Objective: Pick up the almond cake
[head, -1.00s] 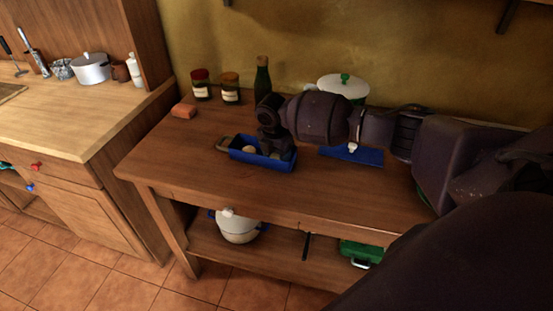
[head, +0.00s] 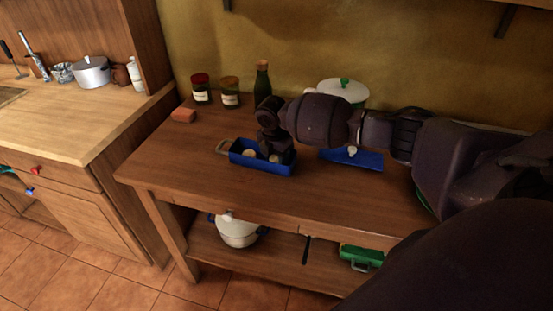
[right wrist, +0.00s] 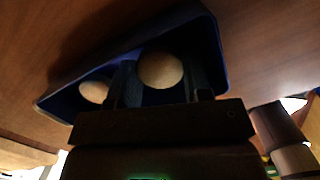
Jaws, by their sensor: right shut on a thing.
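A blue tray (head: 246,162) with a wooden handle stands on the wooden table. Two round pale cakes show in it in the right wrist view: one (right wrist: 95,91) lies at the left, apart from the gripper, and the other, which I take as the almond cake (right wrist: 160,69), sits between my right fingers. My right gripper (right wrist: 162,85) points down into the tray and is shut on that cake. In the head view my right gripper (head: 273,152) hides part of the tray and most of the held cake. My left gripper is not in view.
A second blue tray (head: 368,161) with a small pale item lies to the right, partly behind my arm. Two jars (head: 201,89), a green bottle (head: 262,86) and a white pot (head: 341,92) stand at the back. The table's front left is clear.

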